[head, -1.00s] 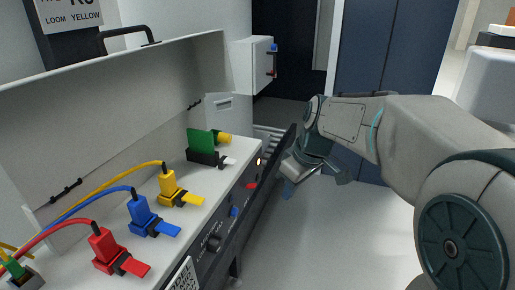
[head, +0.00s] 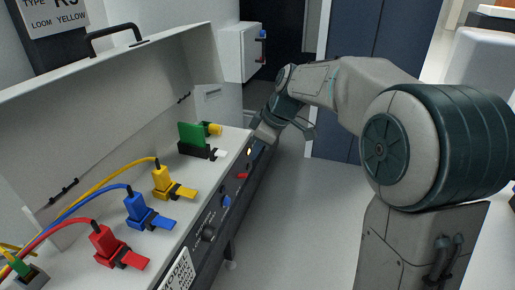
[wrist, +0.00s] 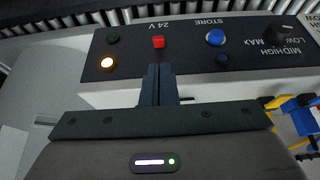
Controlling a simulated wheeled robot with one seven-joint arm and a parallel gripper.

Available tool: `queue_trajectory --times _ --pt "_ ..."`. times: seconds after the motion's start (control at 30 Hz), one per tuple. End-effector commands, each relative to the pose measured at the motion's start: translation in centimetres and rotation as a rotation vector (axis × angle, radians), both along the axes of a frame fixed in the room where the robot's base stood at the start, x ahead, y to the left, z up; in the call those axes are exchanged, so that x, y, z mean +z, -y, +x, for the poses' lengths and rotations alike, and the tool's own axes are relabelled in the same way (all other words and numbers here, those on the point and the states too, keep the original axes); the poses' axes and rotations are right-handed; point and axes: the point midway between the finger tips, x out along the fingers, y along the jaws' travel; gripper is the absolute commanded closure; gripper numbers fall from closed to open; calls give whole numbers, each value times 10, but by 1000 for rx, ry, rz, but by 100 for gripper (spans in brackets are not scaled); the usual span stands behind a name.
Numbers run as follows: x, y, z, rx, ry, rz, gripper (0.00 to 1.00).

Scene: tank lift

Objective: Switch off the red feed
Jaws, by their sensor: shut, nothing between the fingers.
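A red switch (wrist: 158,42) sits on the dark front panel beside the label "24 V"; it also shows in the head view (head: 241,176). My gripper (wrist: 159,69) is shut and empty, its fingertips just below the red switch in the wrist view; I cannot tell whether they touch it. An amber lamp (wrist: 107,63) near the switch is lit. In the head view, my gripper is at the far end of the panel, its fingertips hard to make out. A red plug (head: 103,241) with a red lever (head: 133,261) stands on the bench top at the near left.
A blue knob (wrist: 216,38) marked "STORE" and a black dial (wrist: 283,32) share the panel. Blue (head: 137,208) and yellow (head: 161,180) plugs, and a green part (head: 191,136), stand on the top. Grey floor (head: 310,205) is open to the right.

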Motion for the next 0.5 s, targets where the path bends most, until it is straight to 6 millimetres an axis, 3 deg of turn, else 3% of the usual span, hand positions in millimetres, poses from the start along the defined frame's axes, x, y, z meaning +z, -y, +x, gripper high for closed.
queue_trajectory --times 0.23,0.5 --pt "-41 -18 6 1 -3 0 100" --pt "-60 -26 9 0 -1 0 100"
